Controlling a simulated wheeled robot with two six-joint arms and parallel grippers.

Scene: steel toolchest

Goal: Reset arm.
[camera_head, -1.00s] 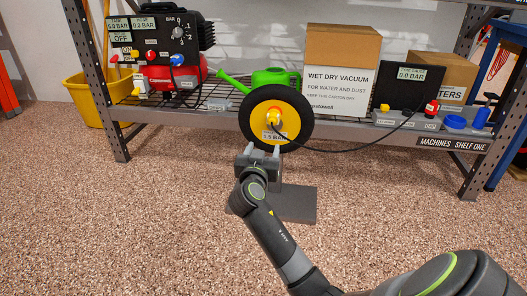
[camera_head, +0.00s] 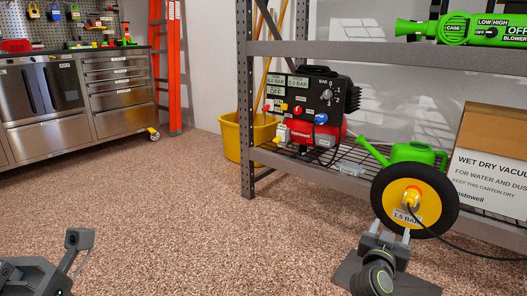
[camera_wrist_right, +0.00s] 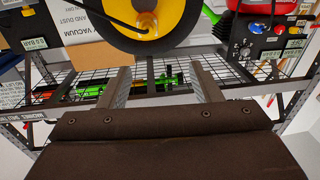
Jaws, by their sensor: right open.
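My right gripper (camera_head: 389,238) is low in front of the yellow-and-black wheel (camera_head: 436,212) in the head view. Its two fingers point toward the wheel's lower part, with nothing seen between them. In the right wrist view the fingers stand wide apart, with the empty gap of the gripper (camera_wrist_right: 163,85) between them and the wheel (camera_wrist_right: 182,18) beyond. A grey part of my left arm (camera_head: 78,240) shows at the bottom left of the head view. I cannot make out the left jaws clearly.
The metal shelf (camera_head: 300,50) holds a compressor (camera_head: 308,92), a green watering can (camera_head: 412,153) and a vacuum carton (camera_head: 492,165). A dark hose (camera_head: 485,252) runs from the wheel's hub. A yellow bucket (camera_head: 232,140) and steel tool cabinet (camera_head: 125,100) stand farther left. The middle floor is open.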

